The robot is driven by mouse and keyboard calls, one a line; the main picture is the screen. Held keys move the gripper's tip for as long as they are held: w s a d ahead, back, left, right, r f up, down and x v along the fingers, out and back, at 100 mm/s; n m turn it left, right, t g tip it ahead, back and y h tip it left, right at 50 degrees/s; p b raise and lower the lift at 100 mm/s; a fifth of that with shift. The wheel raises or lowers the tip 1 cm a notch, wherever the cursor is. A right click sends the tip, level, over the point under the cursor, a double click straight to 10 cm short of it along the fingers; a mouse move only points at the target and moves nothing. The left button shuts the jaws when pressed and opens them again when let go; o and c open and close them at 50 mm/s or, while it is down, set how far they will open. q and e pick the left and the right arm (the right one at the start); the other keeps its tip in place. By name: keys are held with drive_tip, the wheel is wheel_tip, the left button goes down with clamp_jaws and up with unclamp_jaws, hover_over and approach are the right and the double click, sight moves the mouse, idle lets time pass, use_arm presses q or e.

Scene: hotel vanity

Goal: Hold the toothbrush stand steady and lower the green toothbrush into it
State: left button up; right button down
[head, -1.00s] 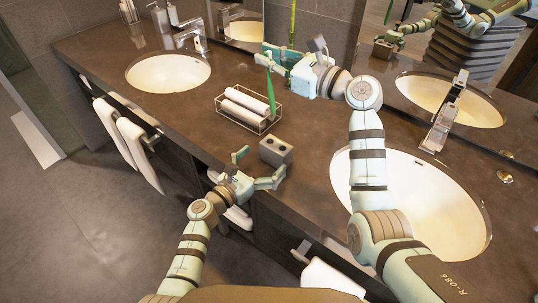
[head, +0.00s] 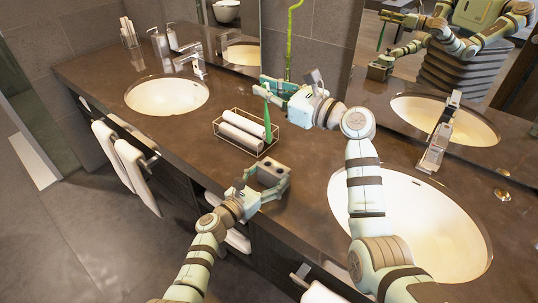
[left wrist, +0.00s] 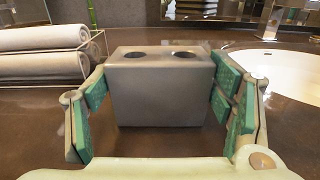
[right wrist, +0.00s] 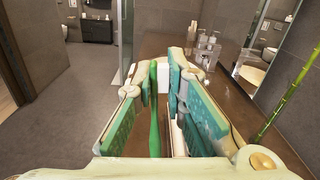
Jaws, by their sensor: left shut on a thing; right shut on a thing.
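The toothbrush stand (head: 270,171) is a grey block on the counter. It also fills the middle of the left wrist view (left wrist: 158,95), upright, with two empty round holes in its top. My left gripper (head: 263,184) has its green-padded fingers on both sides of the stand, shut on it. The green toothbrush (head: 267,121) hangs roughly upright from my right gripper (head: 268,88), which is shut on it above the counter, behind the stand. In the right wrist view the toothbrush (right wrist: 154,115) runs between the fingers.
A wire basket (head: 246,145) with rolled white towels stands behind the stand, close by the toothbrush. A sink (head: 405,215) lies to the right and another (head: 167,96) to the left. A green bamboo stalk (head: 289,45) rises by the mirror.

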drive_tip(key=m, duration=0.1)
hover_over(270, 130)
drive_tip(key=f, duration=0.4)
drive_tip(key=shift+w+f, duration=0.25)
drive_tip(key=shift+f, duration=3.75)
drive_tip(key=c, duration=1.6)
unclamp_jaws()
drive_tip(key=shift+o, duration=0.2)
drive_tip(key=v, duration=1.2)
drive_tip(key=shift+s, duration=0.15)
